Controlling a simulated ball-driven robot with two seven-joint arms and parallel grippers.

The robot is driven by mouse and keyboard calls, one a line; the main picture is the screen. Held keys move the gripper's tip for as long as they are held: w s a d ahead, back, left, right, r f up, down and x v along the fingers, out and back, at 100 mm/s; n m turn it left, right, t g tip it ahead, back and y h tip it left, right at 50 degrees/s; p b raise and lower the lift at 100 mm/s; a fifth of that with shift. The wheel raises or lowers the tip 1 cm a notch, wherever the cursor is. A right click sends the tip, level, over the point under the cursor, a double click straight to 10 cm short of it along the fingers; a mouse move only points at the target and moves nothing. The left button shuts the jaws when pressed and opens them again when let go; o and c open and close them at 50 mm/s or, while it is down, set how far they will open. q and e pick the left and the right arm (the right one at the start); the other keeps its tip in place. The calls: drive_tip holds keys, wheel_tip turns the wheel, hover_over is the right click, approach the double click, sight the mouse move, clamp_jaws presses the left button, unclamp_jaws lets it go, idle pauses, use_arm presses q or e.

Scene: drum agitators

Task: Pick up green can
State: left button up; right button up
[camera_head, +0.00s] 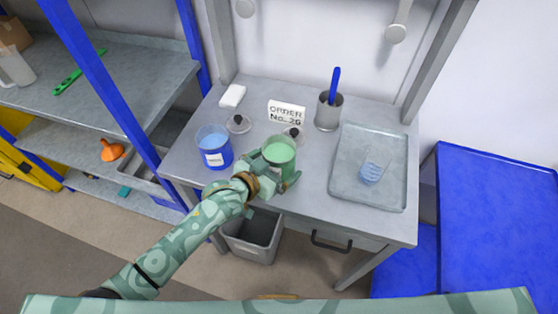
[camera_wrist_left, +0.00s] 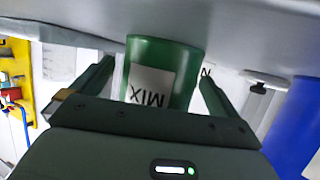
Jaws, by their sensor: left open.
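The green can (camera_head: 280,149) stands upright and open-topped near the front of the grey table, with pale green contents. My left gripper (camera_head: 275,168) is at the can's front side, low down. In the left wrist view the green can (camera_wrist_left: 180,66), with a white "MIX" label upside down, sits between the two open fingers of my left gripper (camera_wrist_left: 155,74). A gap shows on each side of the can, so the fingers are around it but not closed on it. My right gripper is out of view.
A blue can (camera_head: 216,158) stands left of the green can.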

use_arm(q)
drive_tip(key=c, duration=1.3)
drive_tip(key=shift+r, duration=0.2)
drive_tip(key=shift+c, duration=0.2)
drive_tip(key=shift+r+p, duration=0.35)
drive_tip(key=shift+r, duration=0.45)
drive_tip(key=s+r+p, duration=0.4)
drive_tip(key=s+r, duration=0.7)
drive_tip(key=s, duration=0.2)
drive_tip(key=shift+s+a+p, duration=0.25)
drive_tip(key=shift+s+p, duration=0.1)
